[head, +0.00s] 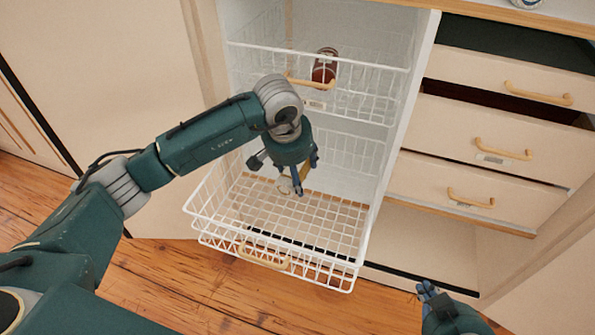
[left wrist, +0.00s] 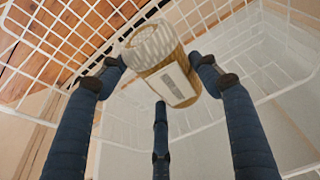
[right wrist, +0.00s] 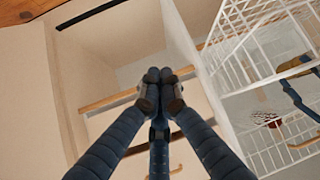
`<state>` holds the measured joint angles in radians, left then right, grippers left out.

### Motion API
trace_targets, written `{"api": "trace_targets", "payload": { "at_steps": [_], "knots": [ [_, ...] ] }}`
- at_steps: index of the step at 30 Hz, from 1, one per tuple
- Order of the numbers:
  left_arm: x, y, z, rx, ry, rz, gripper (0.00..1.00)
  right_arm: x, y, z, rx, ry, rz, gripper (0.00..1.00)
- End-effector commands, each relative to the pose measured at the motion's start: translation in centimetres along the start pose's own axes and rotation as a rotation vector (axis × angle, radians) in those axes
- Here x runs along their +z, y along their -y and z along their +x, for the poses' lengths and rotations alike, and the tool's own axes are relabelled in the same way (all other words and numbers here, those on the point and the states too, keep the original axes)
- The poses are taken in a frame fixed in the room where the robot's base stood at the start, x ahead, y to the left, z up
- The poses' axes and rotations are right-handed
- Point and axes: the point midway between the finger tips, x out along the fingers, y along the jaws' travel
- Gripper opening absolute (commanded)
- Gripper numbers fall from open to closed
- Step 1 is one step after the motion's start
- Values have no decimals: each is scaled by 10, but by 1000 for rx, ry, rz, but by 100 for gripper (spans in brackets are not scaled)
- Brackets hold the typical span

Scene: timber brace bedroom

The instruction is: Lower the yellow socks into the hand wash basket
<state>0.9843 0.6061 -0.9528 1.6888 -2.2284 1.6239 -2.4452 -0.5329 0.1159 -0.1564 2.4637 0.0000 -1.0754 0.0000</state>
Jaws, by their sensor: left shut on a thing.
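The yellow socks (left wrist: 155,68) are a tan-yellow roll with a whitish knit end and a pale band. In the left wrist view they sit between the fingers of my left gripper (left wrist: 160,72), which is shut on them. In the head view my left gripper (head: 296,180) points down over the pulled-out lower white wire basket (head: 300,205); a strip of yellow (head: 305,171) shows beside its fingers. Whether the socks touch the basket floor is unclear. My right gripper (right wrist: 158,82) has its fingertips together with nothing between them, low at the right in the head view (head: 428,290).
An upper wire basket (head: 390,107) holds a dark red item (head: 325,66) and overhangs the back of the lower one. Drawers (head: 480,150) with wooden handles stand at the right, the top ones partly open. Wooden floor (head: 190,285) is clear in front.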

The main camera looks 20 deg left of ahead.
Motion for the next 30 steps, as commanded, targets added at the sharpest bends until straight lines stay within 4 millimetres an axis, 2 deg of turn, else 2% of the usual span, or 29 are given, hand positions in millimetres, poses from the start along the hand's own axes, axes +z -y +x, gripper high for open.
{"api": "trace_targets", "payload": {
  "at_steps": [30],
  "knots": [
    [3, 0, 10, 0, -1, 0, 36, -50, 6, 3, -12, -202, -2, 0]
  ]
}}
